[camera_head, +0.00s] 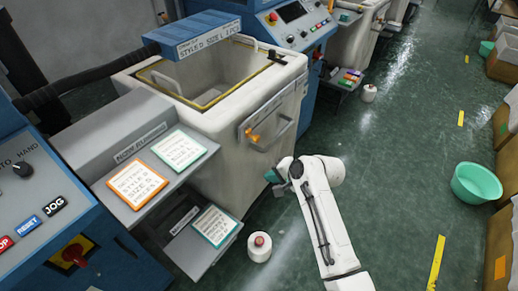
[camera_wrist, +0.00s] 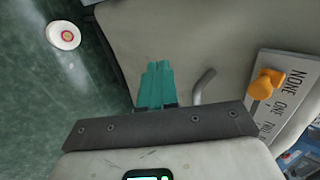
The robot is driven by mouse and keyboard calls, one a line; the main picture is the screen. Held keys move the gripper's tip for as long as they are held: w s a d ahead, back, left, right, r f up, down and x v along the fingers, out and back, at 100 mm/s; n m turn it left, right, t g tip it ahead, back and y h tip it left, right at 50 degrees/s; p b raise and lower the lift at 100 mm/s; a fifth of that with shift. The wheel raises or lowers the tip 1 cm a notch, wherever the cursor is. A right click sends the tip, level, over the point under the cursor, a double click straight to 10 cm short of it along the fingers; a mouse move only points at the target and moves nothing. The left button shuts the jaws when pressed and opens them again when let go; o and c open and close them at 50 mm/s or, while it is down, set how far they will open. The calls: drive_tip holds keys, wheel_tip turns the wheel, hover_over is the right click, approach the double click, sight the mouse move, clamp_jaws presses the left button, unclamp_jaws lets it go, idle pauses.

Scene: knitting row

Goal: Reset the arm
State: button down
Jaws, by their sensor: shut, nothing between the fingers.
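My gripper shows in the wrist view (camera_wrist: 156,84) as two teal fingers side by side, shut and with nothing between them. In the head view my white arm reaches in from the bottom right, and a teal part of my gripper (camera_head: 273,175) shows at its far end. The gripper is in front of the cream bin (camera_head: 225,135), near its lower front wall. In the wrist view the bin's wall (camera_wrist: 190,35) fills the space behind the fingers. I cannot tell whether the fingers touch it.
A yarn cone (camera_head: 259,246) stands on the floor left of my arm; another cone (camera_head: 369,93) stands farther back. A handle (camera_wrist: 203,84) and orange knob (camera_wrist: 266,84) are near the fingers. Card shelves (camera_head: 190,255) stand left. A green basin (camera_head: 476,185) sits right; the aisle between is open.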

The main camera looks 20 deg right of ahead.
drive_tip(key=s+d+f+n+g+h, duration=0.2)
drive_tip(key=s+n, duration=0.1)
drive_tip(key=s, duration=0.8)
drive_tip(key=s+d+f+n+g+h, duration=0.1)
drive_tip(key=s+d+f+n, duration=0.2)
drive_tip(key=s, duration=0.7)
drive_tip(key=s+d+r+n+g+h, duration=0.1)
drive_tip(key=s+d+r+n, duration=0.1)
drive_tip(key=s, duration=0.7)
drive_tip(key=s+d+r+n+g+h, duration=0.2)
drive_tip(key=s, duration=0.7)
drive_tip(key=shift+s+d, duration=0.3)
drive_tip(key=shift+s, duration=0.1)
